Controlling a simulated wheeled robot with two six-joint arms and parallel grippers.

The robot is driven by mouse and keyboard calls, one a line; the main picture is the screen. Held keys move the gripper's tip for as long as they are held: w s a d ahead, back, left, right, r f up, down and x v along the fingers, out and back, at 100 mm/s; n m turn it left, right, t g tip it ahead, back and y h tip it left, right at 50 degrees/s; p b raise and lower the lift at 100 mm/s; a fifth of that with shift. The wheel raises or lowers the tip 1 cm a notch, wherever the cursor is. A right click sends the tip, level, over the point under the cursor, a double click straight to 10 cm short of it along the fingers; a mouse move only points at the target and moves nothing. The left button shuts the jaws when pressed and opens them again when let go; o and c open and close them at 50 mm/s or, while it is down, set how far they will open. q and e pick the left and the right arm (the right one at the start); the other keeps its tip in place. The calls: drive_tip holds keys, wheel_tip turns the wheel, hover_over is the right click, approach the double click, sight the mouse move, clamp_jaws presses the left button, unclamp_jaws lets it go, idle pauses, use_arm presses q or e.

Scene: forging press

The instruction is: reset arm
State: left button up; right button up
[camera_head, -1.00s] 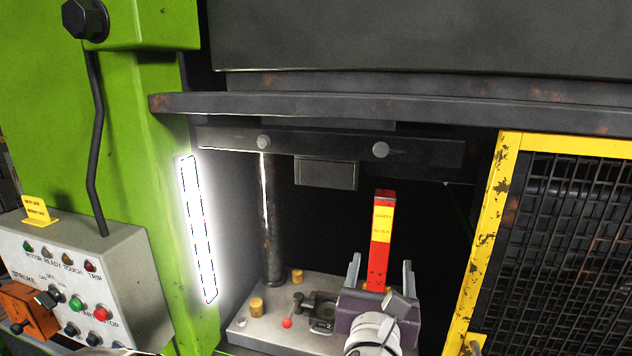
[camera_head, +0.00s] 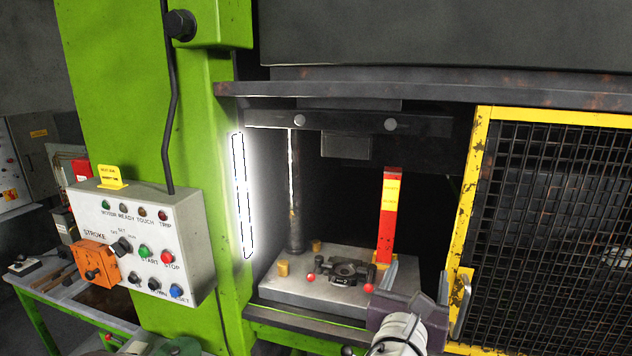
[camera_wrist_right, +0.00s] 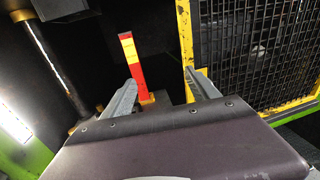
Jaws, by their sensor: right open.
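My right gripper (camera_head: 424,290) is open and empty in front of the press opening, at the right front of the grey press bed (camera_head: 300,288). Its two fingers also show apart in the right wrist view (camera_wrist_right: 160,85). A red safety block with a yellow label (camera_head: 389,215) stands upright on the bed behind the gripper, apart from it. In the right wrist view the block (camera_wrist_right: 139,72) shows beyond the gap between the fingers. My left gripper is not in view.
A yellow-framed mesh guard (camera_head: 468,200) stands close to the right of my right gripper. A control box (camera_head: 190,235) is on the green press column at left. A dark clamp with red knobs (camera_head: 345,272) lies on the bed. A green bench (camera_head: 40,310) stands at lower left.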

drive_tip(key=s+d+f+m+g+b, duration=0.2)
drive_tip(key=s+d+f+m+g, duration=0.25)
drive_tip(key=f, duration=0.45)
drive_tip(key=s+d+f+m+g+h+b, duration=0.15)
drive_tip(key=s+d+f+m+g, duration=0.3)
drive_tip(key=f, duration=0.45)
drive_tip(key=s+d+f+m+g+b, duration=0.25)
drive_tip(key=d+f+g, duration=0.25)
drive_tip(key=f, duration=0.4)
drive_tip(key=s+a+f+m+g+y+b, duration=0.1)
drive_tip(key=s+a+f+m+y, duration=0.2)
drive_tip(key=f+m, duration=0.2)
drive_tip(key=s+a+f+m+g+y, duration=0.2)
drive_tip(key=s+a+f+m+y, duration=0.1)
drive_tip(key=f+m, duration=0.25)
drive_tip(key=w+a+m+t+y, duration=0.2)
drive_tip(key=w+a+m+y, duration=0.1)
drive_tip(key=a+m, duration=0.5)
drive_tip(key=shift+w+f+m, duration=0.25)
drive_tip(key=shift+w+m, duration=0.05)
drive_tip(key=shift+m, duration=0.4)
